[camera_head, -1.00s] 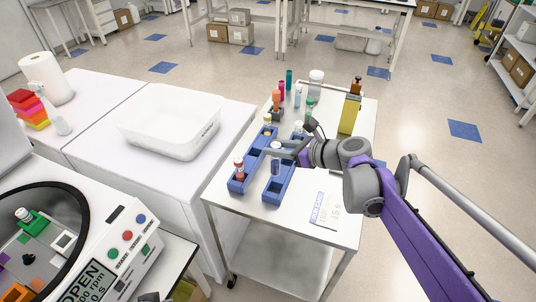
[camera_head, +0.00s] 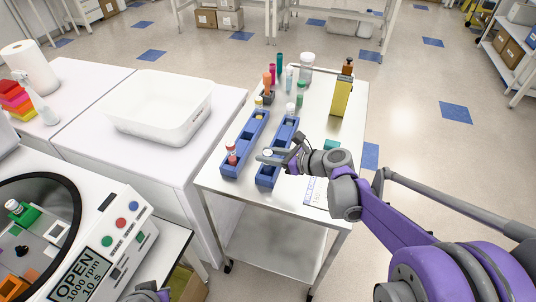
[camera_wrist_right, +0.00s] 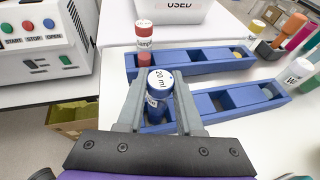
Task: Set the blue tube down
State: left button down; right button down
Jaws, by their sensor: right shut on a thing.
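My right gripper (camera_head: 279,155) is shut on the blue tube, whose round white cap (camera_head: 267,153) shows at the near end of the right-hand blue rack (camera_head: 268,172). In the right wrist view the blue tube (camera_wrist_right: 157,103) stands roughly upright between the fingers (camera_wrist_right: 160,106). Its cap reads "20 ml". The tube is over or in the end compartment of that rack (camera_wrist_right: 215,103); its bottom is hidden, so I cannot tell whether it rests there. A dark grey and purple part of my left arm, perhaps its gripper (camera_head: 150,293), shows at the bottom edge.
A second blue rack (camera_head: 243,150) stands left of this one, with a red-capped tube (camera_head: 231,154) at its near end. A white tub (camera_head: 158,108) stands on the left table.

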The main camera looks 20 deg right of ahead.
jog(key=shift+f, duration=0.2)
jog(key=c, duration=0.6)
grip_release()
jog(key=shift+r, duration=0.1)
jog(key=shift+o, duration=0.2)
